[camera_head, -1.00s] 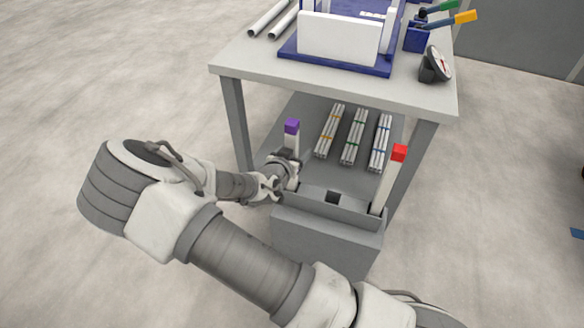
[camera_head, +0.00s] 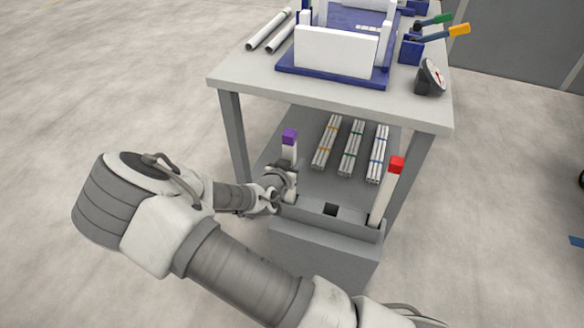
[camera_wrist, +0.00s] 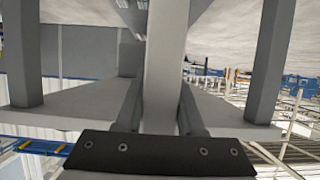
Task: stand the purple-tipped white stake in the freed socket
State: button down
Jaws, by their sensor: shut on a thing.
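The white stake with the purple tip (camera_head: 289,137) stands about upright at the left end of the grey socket block (camera_head: 325,245). My gripper (camera_head: 287,182) is shut on its shaft below the tip. In the wrist view the white shaft (camera_wrist: 165,70) runs between the two fingers of my gripper (camera_wrist: 160,115). The stake's lower end and the left end of the block's top are largely hidden by my gripper, so I cannot tell whether it is seated. A dark square empty socket (camera_head: 331,209) shows in the middle of the block. A red-tipped white stake (camera_head: 385,195) stands at its right end.
Behind the block is a grey table (camera_head: 330,104) with legs on both sides. Its lower shelf holds bundled pipes (camera_head: 351,148). On top are a blue-based white fixture (camera_head: 336,52), loose pipes (camera_head: 268,28) and a dial gauge (camera_head: 432,77). Open floor lies left.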

aim_at(293, 137)
notch_tip(293, 137, up, 9)
jog(key=p, duration=0.3)
jog(key=shift+r, duration=0.2)
notch_tip(293, 137, up, 10)
jog(key=p, duration=0.9)
